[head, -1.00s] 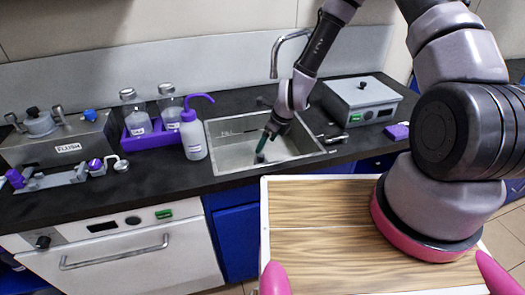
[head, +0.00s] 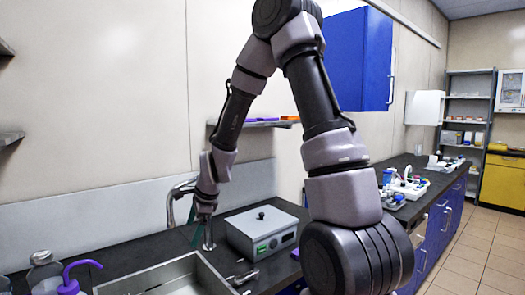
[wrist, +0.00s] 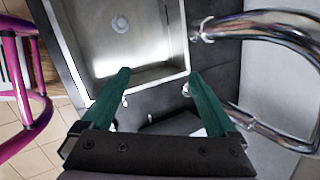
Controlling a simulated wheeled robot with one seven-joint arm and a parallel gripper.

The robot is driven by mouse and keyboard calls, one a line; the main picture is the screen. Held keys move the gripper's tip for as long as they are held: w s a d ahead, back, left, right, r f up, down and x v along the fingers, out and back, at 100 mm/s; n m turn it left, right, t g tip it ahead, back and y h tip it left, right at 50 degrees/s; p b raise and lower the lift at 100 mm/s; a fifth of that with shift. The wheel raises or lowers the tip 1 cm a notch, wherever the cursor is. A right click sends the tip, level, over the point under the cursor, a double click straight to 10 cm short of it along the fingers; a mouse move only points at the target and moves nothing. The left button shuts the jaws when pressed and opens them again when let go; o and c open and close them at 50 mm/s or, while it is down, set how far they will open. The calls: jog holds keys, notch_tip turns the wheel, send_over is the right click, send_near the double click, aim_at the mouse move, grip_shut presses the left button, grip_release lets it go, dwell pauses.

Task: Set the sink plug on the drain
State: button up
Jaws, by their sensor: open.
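The steel sink (head: 190,270) shows at the bottom left of the head view, with its floor mostly out of frame. In the wrist view the sink (wrist: 150,55) lies beyond my fingertips. A small pale round fitting (wrist: 119,24) sits on its floor at the drain; I cannot tell whether this is the bare drain or the plug on it. No plug is between my fingers. My gripper (wrist: 158,80) is open and empty, its green fingers apart, above the near sink rim. In the head view it hangs beside the faucet, partly hidden.
The chrome faucet (wrist: 250,25) arches close by on the right of the wrist view. A grey box with a knobbed lid (head: 262,230) stands right of the sink. A purple-capped wash bottle (head: 70,285) and a jar (head: 45,270) stand on the left. A blue wall cabinet (head: 355,60) hangs above.

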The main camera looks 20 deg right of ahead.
jog(key=s+d+r+n+t, duration=0.1)
jog(key=s+d+r+n, duration=0.15)
jog(key=r, duration=0.35)
jog(key=s+d+r+n, duration=0.1)
jog(key=d+r+n, duration=0.15)
jog(key=r, duration=0.45)
jog(key=s+d+r+n+t, duration=0.1)
jog(key=s+d+r+n, duration=0.3)
jog(key=s+r, duration=0.3)
jog(key=s+d+r+n+t+h, duration=0.1)
jog(key=s+d+r+n, duration=0.3)
jog(key=s+r, duration=0.3)
jog(key=s+d, duration=0.1)
jog(key=s, duration=0.2)
jog(key=shift+r, duration=0.4)
